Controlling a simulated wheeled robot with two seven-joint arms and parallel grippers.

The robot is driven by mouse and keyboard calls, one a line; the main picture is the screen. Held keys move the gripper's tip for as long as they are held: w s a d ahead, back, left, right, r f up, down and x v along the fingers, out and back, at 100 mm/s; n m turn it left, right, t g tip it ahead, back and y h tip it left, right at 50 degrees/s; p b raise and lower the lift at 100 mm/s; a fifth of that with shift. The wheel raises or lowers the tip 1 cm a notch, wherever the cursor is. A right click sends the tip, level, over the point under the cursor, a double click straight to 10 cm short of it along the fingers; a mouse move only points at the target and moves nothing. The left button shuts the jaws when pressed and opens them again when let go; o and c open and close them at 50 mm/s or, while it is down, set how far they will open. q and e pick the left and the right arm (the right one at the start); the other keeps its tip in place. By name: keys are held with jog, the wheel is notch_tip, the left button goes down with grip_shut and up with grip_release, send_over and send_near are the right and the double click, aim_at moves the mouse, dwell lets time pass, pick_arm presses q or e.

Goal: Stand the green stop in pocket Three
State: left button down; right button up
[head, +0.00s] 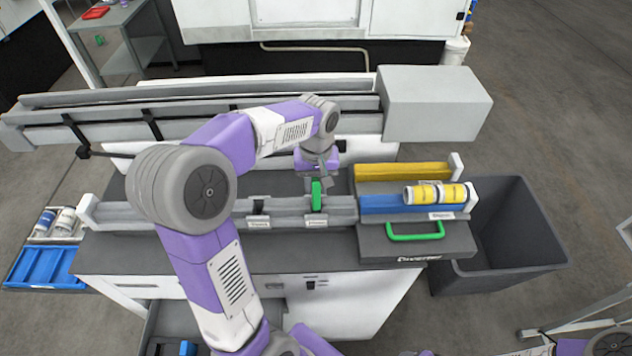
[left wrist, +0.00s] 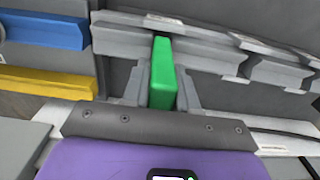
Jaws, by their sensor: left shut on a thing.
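The green stop (head: 317,196) is a tall bright green block, upright between the fingers of my left gripper (head: 318,182). The left wrist view shows the stop (left wrist: 161,75) with one grey finger on each side, shut on it. Its lower part is at the grey rail (head: 285,206), above a small white label (head: 316,223) too small to read surely. I cannot tell whether it is seated in the pocket there or just above it. Another dark gap in the rail (head: 258,206), also labelled, lies to the left. My right gripper is not in view.
A dark bin (head: 525,255) stands farther right. A blue tray (head: 45,266) is at left.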

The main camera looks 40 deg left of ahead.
pick_arm(q)
jog(key=shift+f, duration=0.3)
dwell(0.4)
jog(key=shift+f+b, duration=0.85)
jog(key=shift+f, duration=0.05)
jog(key=shift+f, duration=0.15)
jog(key=shift+f+b, duration=0.8)
jog(key=shift+f, duration=0.15)
jog(key=shift+f, duration=0.1)
